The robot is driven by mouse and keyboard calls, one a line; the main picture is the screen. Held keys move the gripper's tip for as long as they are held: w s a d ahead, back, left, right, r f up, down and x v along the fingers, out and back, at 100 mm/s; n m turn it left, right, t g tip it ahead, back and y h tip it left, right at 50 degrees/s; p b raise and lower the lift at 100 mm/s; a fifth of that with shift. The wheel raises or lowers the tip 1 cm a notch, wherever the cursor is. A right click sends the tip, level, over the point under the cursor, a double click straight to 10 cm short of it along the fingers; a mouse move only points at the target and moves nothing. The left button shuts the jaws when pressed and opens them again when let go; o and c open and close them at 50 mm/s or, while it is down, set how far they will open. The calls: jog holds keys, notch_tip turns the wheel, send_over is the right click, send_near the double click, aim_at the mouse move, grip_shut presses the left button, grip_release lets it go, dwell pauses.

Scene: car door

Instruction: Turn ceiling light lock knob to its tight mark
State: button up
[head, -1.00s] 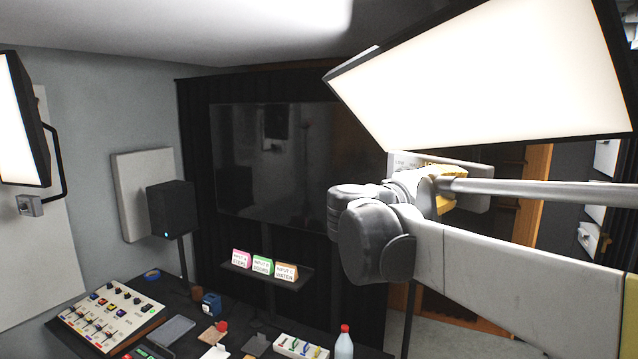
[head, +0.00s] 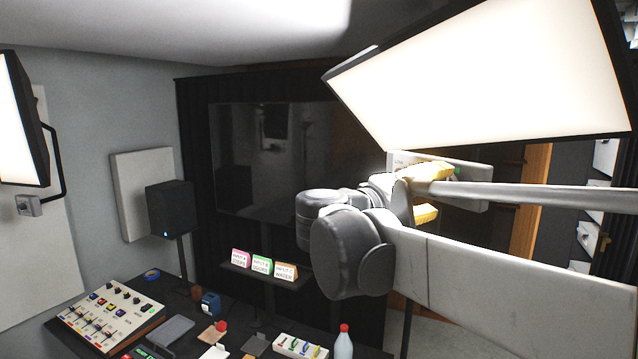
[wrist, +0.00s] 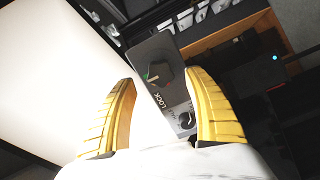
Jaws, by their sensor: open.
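The lit ceiling light panel (head: 480,75) fills the upper right of the head view and the left of the wrist view. Below it is a grey control box (head: 471,201). In the wrist view the box (wrist: 147,47) carries a dark lock knob (wrist: 164,77) with a green mark at its left and the word LOCK beside it. A second round knob (wrist: 186,119) sits lower on the box. My gripper (wrist: 163,84) is open, its yellow fingers either side of the box. I cannot tell whether they touch anything. In the head view my arm partly hides the box.
A desk below holds a mixer (head: 108,316), a bottle (head: 344,343) and small items. Three label cards (head: 262,264) sit on a shelf.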

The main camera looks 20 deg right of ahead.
jog(key=s+a, duration=0.1)
jog(key=a, duration=0.6)
jog(key=shift+s, duration=0.2)
jog(key=shift+d, duration=0.1)
jog(key=s+a+f+n+y+b, duration=0.1)
jog(key=s+f+y+b, duration=0.15)
jog(key=f+b, duration=0.7)
jog(key=s+a+f+t+y+b, duration=0.1)
jog(key=f+y+b, duration=0.15)
jog(key=f, duration=1.35)
jog(key=s+a+f+n+y+b, duration=0.15)
jog(key=f+y+b, duration=0.35)
jog(key=f, duration=0.8)
jog(key=s+a+f+t+y+b, duration=0.1)
jog(key=a+f+b, duration=0.3)
jog(key=f, duration=0.5)
jog(key=s+a+f+m+t+y+b, duration=0.1)
jog(key=s+a+f+y+b, duration=0.1)
jog(key=a+f+y+b, duration=0.2)
jog(key=s+a+f+y+b, duration=0.1)
jog(key=a+f+b, duration=0.5)
jog(key=f, duration=0.7)
jog(key=shift+s+f+t+y+b, duration=0.15)
jog(key=shift+f+t+y+b, duration=0.25)
jog(key=shift+y+b, duration=0.6)
jog(key=shift+a+m, duration=0.1)
jog(key=shift+m, duration=0.15)
jog(key=shift+c, duration=0.6)
